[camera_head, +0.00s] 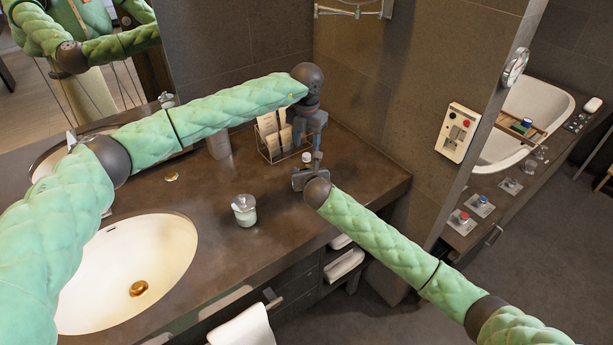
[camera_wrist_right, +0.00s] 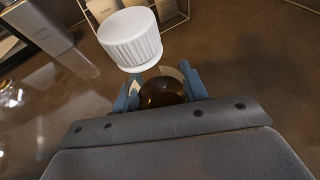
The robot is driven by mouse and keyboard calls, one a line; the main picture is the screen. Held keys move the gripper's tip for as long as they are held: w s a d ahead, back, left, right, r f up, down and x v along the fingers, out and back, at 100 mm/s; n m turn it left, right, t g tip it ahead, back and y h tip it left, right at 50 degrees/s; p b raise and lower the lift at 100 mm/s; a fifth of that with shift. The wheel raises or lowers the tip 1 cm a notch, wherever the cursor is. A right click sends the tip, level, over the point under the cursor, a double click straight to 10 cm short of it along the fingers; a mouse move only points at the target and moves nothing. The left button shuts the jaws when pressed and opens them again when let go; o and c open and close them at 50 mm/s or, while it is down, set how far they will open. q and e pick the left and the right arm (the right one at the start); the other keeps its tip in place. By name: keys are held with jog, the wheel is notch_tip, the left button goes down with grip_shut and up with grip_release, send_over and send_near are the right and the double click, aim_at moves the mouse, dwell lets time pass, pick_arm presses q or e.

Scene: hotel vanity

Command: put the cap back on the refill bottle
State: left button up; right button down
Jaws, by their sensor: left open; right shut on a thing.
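The white ribbed cap (camera_wrist_right: 130,40) is at the top of the brown refill bottle (camera_wrist_right: 162,93) in the right wrist view. It covers the bottle's mouth from this angle, so I cannot tell how firmly it is seated. In the head view the cap (camera_head: 306,157) is a small white spot between my two grippers. My right gripper (camera_head: 304,178) is shut on the bottle, with its blue fingers on either side in the wrist view (camera_wrist_right: 160,95). My left gripper (camera_head: 315,150) is open, pointing down close beside the cap. Its fingertips are partly hidden.
A wire rack with cartons (camera_head: 272,140) stands behind the grippers by the wall. A lidded jar (camera_head: 244,210) sits left of them on the dark counter (camera_head: 290,215). The sink (camera_head: 130,270) is at left. Counter around the jar is clear.

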pick_arm(q)
notch_tip(320, 180, up, 8)
jog(key=shift+r, duration=0.2)
pick_arm(e)
jog(key=c, duration=0.7)
grip_release()
pick_arm(q)
jog(key=shift+f, duration=0.1)
pick_arm(e)
jog(key=b+v, duration=0.2)
jog(key=v, duration=0.4)
jog(key=shift+s+d+f, duration=0.1)
jog(key=shift+s, duration=0.05)
pick_arm(q)
jog(key=shift+f+b, duration=0.3)
jog(key=shift+f, duration=0.95)
pick_arm(e)
jog(key=shift+v, duration=0.8)
